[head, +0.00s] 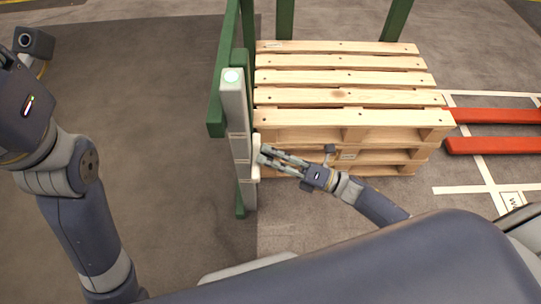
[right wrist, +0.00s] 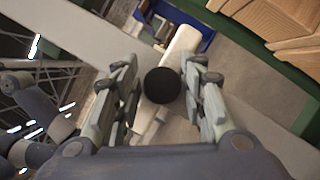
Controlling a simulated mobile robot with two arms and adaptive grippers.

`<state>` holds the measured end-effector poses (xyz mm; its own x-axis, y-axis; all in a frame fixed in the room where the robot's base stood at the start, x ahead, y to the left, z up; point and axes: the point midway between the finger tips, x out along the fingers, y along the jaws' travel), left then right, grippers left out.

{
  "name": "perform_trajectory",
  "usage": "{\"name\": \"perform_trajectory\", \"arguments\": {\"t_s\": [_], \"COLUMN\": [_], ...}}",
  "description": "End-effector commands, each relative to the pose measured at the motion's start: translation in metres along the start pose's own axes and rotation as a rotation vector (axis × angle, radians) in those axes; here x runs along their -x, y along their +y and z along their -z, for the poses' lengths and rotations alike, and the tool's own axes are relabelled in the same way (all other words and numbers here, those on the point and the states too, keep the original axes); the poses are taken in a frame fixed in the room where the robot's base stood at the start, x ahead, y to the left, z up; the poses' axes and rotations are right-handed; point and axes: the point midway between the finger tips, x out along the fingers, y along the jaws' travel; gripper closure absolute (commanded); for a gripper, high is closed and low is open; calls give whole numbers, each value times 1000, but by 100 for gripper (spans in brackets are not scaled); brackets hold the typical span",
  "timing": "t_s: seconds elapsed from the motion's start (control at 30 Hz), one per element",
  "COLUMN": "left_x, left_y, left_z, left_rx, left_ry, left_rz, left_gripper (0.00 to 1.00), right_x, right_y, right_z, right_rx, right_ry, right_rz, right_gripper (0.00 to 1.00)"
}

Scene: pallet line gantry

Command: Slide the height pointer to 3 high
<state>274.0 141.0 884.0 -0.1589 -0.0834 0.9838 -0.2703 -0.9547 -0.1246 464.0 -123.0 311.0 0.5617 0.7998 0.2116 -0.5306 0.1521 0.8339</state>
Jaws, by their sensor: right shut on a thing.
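The height pointer is a cream-white slider (head: 256,158) on the lower part of a pale upright scale (head: 235,108) with thin cross lines, fixed to a green gantry post. I cannot read the marks on the scale. My right gripper (head: 262,155) reaches it from the right in the head view. In the right wrist view, the pointer's black round knob (right wrist: 162,85) sits between the fingers of the right gripper (right wrist: 162,92), which are shut on it. The white pointer bar (right wrist: 181,45) shows behind the knob.
A stack of wooden pallets (head: 345,97) stands just right of the green post (head: 225,60), beyond my right gripper. Red forks (head: 495,116) lie at the right, by white floor lines. A blue bin (right wrist: 205,40) shows in the right wrist view. The floor left of the post is clear.

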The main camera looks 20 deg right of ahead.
Motion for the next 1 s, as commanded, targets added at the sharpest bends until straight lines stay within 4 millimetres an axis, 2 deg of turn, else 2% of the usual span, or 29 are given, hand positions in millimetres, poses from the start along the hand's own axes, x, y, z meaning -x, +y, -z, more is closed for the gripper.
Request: {"name": "perform_trajectory", "arguments": {"t_s": [0.03,0.43,0.47,0.5,0.83,1.0], "left_x": [0,3,3,3,2,2], "left_y": [-1,-1,-1,-1,-1,-1], "left_z": [-2,-3,-3,-3,-2,-2], "left_rx": [1,2,2,2,2,2], "left_ry": [-10,-14,-14,-14,-12,-12], "left_rz": [3,5,5,5,5,5], "left_gripper": [37,37,37,37,37,37], "right_x": [-4,-5,-5,-5,-2,15], "right_y": [7,7,7,7,5,4], "right_z": [-5,-5,-5,-5,-3,-2], "right_rx": [15,15,15,14,6,4], "right_ry": [-1,-1,-1,-1,0,0], "right_rz": [-9,-9,-8,-8,-4,0], "right_gripper": [100,100,55,51,51,51]}}
